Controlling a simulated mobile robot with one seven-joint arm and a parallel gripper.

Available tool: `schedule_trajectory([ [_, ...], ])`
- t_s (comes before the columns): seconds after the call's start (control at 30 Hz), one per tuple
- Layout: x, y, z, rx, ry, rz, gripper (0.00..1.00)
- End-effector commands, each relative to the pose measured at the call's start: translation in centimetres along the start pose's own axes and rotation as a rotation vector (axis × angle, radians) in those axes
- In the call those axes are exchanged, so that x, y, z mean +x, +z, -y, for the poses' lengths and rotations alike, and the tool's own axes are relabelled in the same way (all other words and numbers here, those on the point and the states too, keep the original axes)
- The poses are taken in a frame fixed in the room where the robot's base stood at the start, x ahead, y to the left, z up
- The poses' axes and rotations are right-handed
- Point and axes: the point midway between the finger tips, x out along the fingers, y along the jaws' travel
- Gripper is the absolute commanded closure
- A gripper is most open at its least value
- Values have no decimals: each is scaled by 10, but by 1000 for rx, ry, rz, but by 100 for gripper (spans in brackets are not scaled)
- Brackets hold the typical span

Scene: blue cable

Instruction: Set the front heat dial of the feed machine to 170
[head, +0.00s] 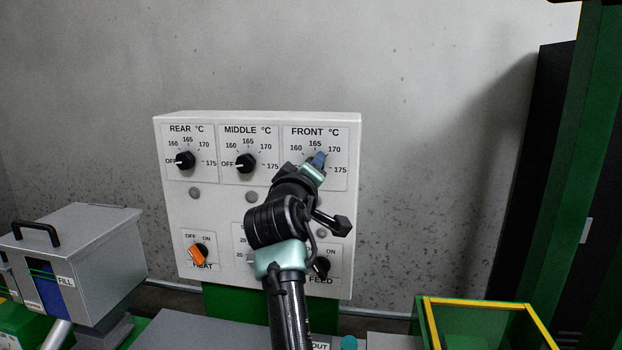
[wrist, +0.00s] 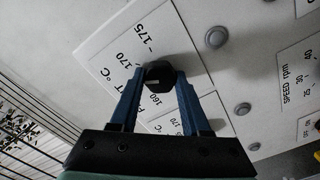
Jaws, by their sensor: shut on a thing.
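The control panel has a FRONT °C dial plate (head: 338,177) at its upper right, marked 160, 165, 170 and 175. My gripper (head: 319,160) is at this dial and covers its knob in the head view. In the wrist view, my gripper's blue fingers (wrist: 158,82) are shut on the black front knob (wrist: 161,73), one on each side. A short white mark on the knob points left, towards the stretch between 170 and 160. The left finger covers part of the scale there, so I cannot tell the exact reading.
The REAR knob (head: 185,160) and MIDDLE knob (head: 246,163) both point left at OFF. Below are an orange HEAT switch (head: 198,253) and a black FEED switch (head: 321,267). A grey lidded box (head: 80,250) stands left, and a yellow-rimmed green bin (head: 480,305) stands right.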

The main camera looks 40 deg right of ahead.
Motion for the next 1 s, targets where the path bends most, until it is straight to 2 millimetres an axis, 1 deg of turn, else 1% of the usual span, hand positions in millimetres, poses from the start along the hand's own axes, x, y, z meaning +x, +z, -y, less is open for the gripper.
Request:
schedule_trajectory([
  [0.03, 0, 1, 3, 43, -2, 1, 100],
  [0.2, 0, 2, 2, 175, -2, 2, 100],
  [0.4, 0, 1, 2, 290, -2, 2, 100],
  [0.7, 0, 1, 1, 373, -3, 3, 100],
  [1.0, 0, 1, 1, 383, -2, 3, 100],
])
